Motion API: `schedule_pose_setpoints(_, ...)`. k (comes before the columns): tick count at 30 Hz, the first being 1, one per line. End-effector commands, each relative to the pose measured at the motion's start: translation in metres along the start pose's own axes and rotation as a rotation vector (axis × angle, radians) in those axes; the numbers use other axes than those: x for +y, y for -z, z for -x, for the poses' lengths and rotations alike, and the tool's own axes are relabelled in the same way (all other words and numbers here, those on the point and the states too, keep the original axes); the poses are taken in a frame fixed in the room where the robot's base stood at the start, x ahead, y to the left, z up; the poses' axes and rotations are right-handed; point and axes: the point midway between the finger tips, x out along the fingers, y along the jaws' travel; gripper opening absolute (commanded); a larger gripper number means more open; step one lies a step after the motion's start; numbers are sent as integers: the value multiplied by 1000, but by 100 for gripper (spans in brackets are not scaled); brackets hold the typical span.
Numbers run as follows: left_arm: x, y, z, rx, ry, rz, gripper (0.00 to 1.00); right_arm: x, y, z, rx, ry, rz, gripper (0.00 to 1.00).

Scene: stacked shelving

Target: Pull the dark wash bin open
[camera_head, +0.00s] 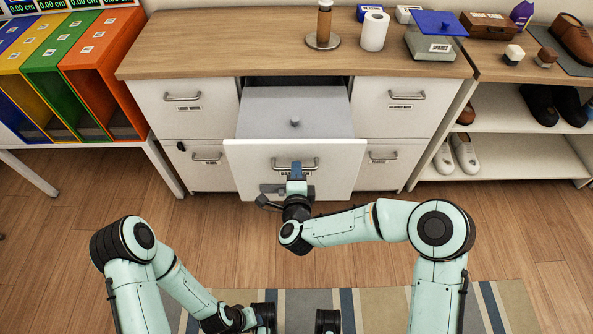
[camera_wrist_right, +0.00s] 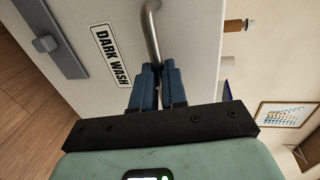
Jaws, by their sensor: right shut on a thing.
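The dark wash bin (camera_head: 340,152) is a white-fronted bin in the middle of the cabinet, standing out from it with its grey top (camera_head: 275,102) showing. Its "DARK WASH" label (camera_wrist_right: 111,56) reads clearly in the right wrist view. My right gripper (camera_head: 296,170) is shut on the bin's metal bar handle (camera_head: 310,163); in the right wrist view its blue fingers (camera_wrist_right: 158,75) close around the handle (camera_wrist_right: 152,25). My left gripper (camera_head: 295,318) is low at the bottom of the head view, away from the bin, its fingers apart with nothing seen between them.
The wooden cabinet top (camera_head: 220,50) holds a paper roll (camera_head: 374,31) and a spares box (camera_head: 437,42). Labelled bins flank the dark wash bin. A shoe shelf (camera_head: 520,155) stands right, coloured files (camera_head: 100,60) left. The floor (camera_head: 215,235) before the cabinet is clear.

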Motion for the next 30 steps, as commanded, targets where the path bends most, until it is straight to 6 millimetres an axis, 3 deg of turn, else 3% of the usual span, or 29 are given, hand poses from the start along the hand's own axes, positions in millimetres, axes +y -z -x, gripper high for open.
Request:
schedule_pose_setpoints(5, 0, 0, 0, 0, 0, 0, 43, -1, -1, 0, -2, 2, -1, 0)
schedule_pose_setpoints(6, 0, 0, 0, 0, 0, 0, 43, -1, -1, 0, -2, 2, -1, 19)
schedule_pose_setpoints(8, 0, 0, 0, 0, 0, 0, 43, -1, -1, 0, -2, 2, -1, 37)
schedule_pose_setpoints(20, 0, -1, 1, -3, 0, 0, 43, 0, -1, 7, -2, 0, 1, 37)
schedule_pose_setpoints(23, 1, -4, 2, -10, 0, -1, 43, -1, -1, 21, -4, 1, 2, 37)
schedule_pose_setpoints(30, 2, -11, 7, -29, -1, -2, 43, -1, -2, 75, -6, 1, 3, 37)
